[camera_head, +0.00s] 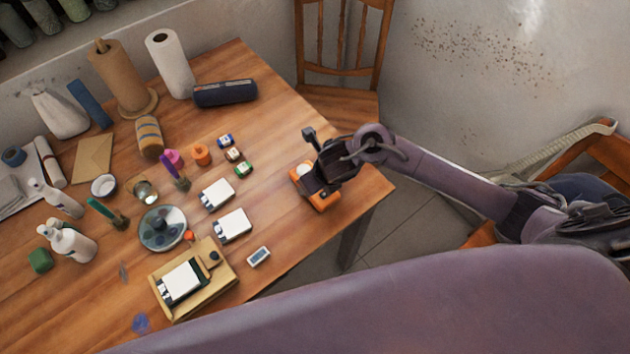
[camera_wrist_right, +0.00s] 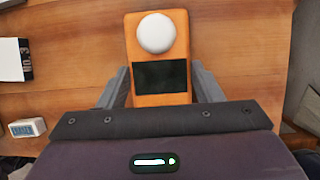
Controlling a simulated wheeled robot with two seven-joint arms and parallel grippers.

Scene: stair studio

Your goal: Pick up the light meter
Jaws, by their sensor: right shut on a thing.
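The light meter is an orange box with a white dome and a dark screen. In the head view the light meter (camera_head: 323,204) is at the right end of the wooden table, partly hidden by my right gripper (camera_head: 317,182). In the right wrist view the light meter (camera_wrist_right: 160,98) sits between the two grey fingers of my right gripper (camera_wrist_right: 162,84), one finger on each side. The gripper is shut on it. I cannot tell whether the meter still touches the table. My left gripper is not in view.
A small eraser (camera_head: 258,256) lies near the table's front edge. White-topped boxes (camera_head: 232,225), a wooden tray (camera_head: 222,285), a round palette (camera_head: 163,228) and small paint jars (camera_head: 233,154) stand left of my gripper. A wooden chair (camera_head: 340,80) is behind the table. Bare wood surrounds the meter.

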